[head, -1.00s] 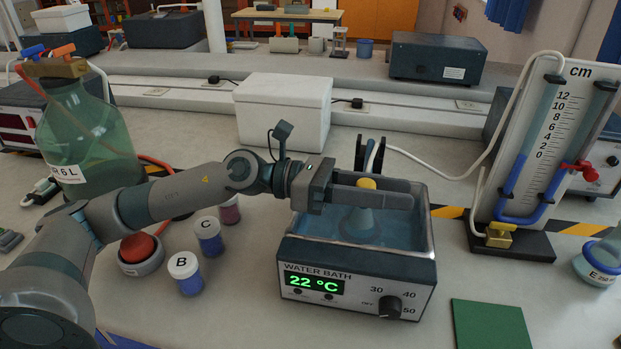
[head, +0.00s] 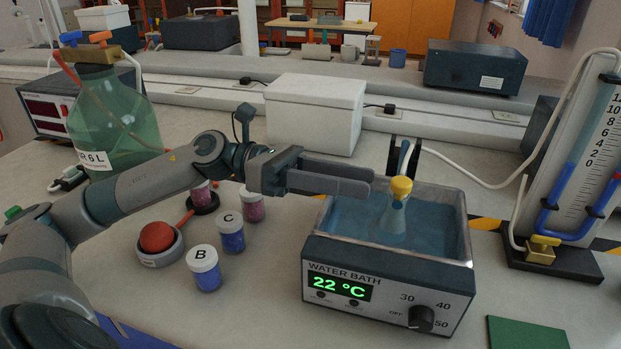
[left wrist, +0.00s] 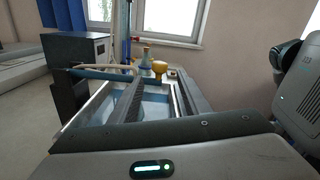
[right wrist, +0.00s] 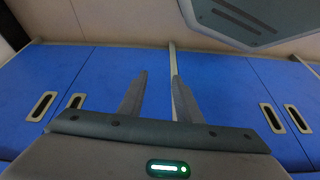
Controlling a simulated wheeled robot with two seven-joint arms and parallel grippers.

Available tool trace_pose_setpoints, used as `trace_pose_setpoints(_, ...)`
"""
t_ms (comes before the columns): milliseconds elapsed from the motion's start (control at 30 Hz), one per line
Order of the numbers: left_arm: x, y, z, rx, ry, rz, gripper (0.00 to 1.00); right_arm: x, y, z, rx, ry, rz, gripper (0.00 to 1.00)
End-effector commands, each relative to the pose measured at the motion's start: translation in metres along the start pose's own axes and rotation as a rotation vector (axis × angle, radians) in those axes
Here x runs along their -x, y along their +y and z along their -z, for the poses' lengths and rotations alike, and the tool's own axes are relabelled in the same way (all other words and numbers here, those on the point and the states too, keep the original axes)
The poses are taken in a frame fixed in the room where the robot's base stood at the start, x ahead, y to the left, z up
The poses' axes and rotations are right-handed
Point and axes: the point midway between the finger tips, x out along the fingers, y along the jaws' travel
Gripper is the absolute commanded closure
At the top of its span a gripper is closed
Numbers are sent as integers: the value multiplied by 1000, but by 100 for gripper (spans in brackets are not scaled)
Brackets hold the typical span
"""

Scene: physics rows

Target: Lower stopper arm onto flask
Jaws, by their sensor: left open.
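The yellow top also shows in the left wrist view (left wrist: 160,67). A dark two-pronged bracket (head: 418,158) with a pale blue-grey piece between its prongs stands at the bath's back edge. I cannot tell for certain that this piece is the stopper arm. My left gripper (head: 335,180) is open and empty, left of the yellow top and apart from it, over the bath's left rim. My right gripper (right wrist: 155,98) is open and empty, facing blue cabinet doors.
Lidded jars, including B (head: 204,268) and C (head: 230,232), and a red button (head: 157,237) stand left of the bath. A white box (head: 315,112) is behind. A manometer (head: 585,160) and green mat (head: 528,332) are to the right.

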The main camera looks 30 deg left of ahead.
Motion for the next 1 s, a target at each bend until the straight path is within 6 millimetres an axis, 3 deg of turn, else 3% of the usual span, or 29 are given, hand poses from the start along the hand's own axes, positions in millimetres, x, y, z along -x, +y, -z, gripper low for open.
trace_pose_setpoints(500,51,-1,0,-2,-2,0,57,-8,-20,19,2,135,52,69)
trace_pose_setpoints(1000,62,-3,-3,-5,-4,3,57,-8,-25,26,0,172,65,69)
